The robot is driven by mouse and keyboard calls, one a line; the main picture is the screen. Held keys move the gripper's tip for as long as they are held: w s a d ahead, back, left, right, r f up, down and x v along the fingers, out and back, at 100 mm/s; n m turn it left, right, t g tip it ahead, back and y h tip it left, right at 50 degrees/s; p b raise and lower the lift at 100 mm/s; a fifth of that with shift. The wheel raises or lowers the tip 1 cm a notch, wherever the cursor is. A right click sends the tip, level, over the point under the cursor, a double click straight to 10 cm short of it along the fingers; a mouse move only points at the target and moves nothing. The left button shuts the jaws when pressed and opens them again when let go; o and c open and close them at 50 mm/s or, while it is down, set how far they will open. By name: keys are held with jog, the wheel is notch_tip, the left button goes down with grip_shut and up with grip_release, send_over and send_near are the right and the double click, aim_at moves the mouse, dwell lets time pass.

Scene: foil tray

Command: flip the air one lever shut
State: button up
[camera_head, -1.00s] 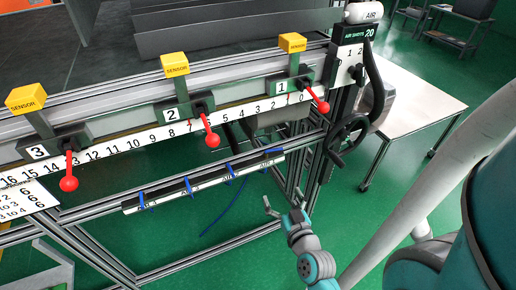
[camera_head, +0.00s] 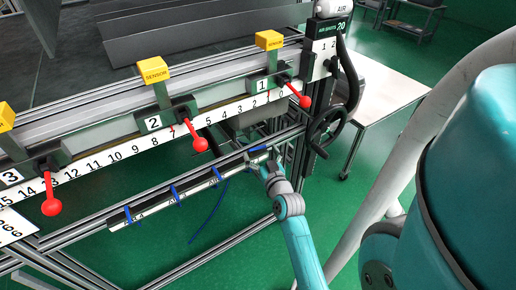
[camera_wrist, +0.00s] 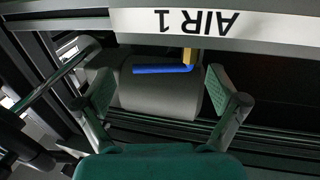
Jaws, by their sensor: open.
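The air one lever (camera_wrist: 160,69) is a blue bar on a brass stem below the upside-down AIR 1 label (camera_wrist: 200,22) in the wrist view. The bar lies roughly parallel to the label strip. My gripper (camera_wrist: 158,86) is open, one finger on each side of the lever in the picture, with no visible contact. In the head view my gripper (camera_head: 262,160) is at the right end of the valve rail (camera_head: 195,187) and mostly hides this lever. Other blue levers (camera_head: 174,192) hang across the rail farther left.
Red-knobbed handles (camera_head: 199,144) and yellow sensor blocks (camera_head: 153,69) line the numbered scale above the rail. A black handwheel (camera_head: 328,130) stands close to the right of my gripper. A white table (camera_head: 385,100) is behind it. Green floor is open below.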

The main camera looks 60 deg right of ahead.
jog(key=shift+x, duration=1.3)
jog(key=c, duration=1.1)
jog(key=o, duration=1.1)
jog(key=shift+s+d, duration=0.1)
jog(key=v, duration=1.2)
